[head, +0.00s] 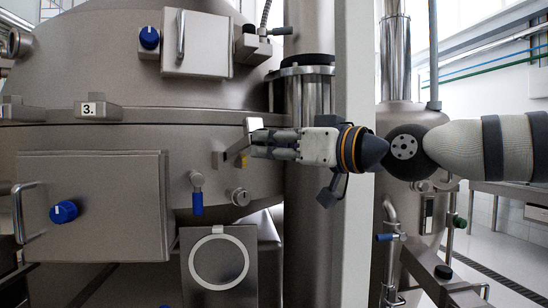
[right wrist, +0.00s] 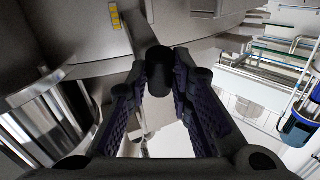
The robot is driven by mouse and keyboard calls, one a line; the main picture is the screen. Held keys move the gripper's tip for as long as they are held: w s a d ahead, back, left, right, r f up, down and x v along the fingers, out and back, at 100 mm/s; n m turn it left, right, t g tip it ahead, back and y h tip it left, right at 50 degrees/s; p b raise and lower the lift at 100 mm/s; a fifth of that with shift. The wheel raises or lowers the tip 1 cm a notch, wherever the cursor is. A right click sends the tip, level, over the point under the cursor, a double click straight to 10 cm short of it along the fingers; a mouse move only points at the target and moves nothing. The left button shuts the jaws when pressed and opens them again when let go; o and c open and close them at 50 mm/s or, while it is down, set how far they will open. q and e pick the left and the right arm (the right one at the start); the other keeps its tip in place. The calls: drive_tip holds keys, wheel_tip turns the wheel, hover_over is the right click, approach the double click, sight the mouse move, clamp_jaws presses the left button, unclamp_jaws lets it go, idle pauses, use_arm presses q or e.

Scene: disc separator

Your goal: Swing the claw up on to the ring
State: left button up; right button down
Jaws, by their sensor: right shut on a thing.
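The claw (head: 236,153) is a small grey metal lever on the front of the big steel drum, just below the ring (head: 170,117), the band running around the drum at its seam. My right gripper (head: 256,147) comes in from the right and is shut at the claw's outer end. In the right wrist view, the fingers (right wrist: 162,95) close on the claw's dark round handle (right wrist: 160,78). The fingers hide part of the claw in the head view. I cannot tell whether the claw touches the ring. My left gripper is not in view.
A yellow mark (head: 244,160) shows beside the claw. A blue-handled valve (head: 197,195) and a round fitting (head: 239,197) sit below it. A pale post (head: 354,70) stands behind my right wrist. A box panel with a blue knob (head: 64,212) juts out at left.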

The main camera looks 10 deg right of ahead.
sight(254, 126)
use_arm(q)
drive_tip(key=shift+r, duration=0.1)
use_arm(e)
drive_tip(key=shift+m+g+h, duration=0.4)
drive_tip(key=shift+g+h, duration=0.4)
drive_tip(key=shift+g, duration=0.1)
drive_tip(key=shift+w+a+r, duration=0.1)
drive_tip(key=shift+w+r, duration=0.05)
drive_tip(key=shift+r, duration=0.55)
drive_tip(key=shift+w+a+r, duration=0.1)
drive_tip(key=shift+w+r, duration=0.1)
drive_tip(key=shift+r, duration=0.55)
drive_tip(key=shift+w+r, duration=0.15)
drive_tip(key=shift+r, duration=0.55)
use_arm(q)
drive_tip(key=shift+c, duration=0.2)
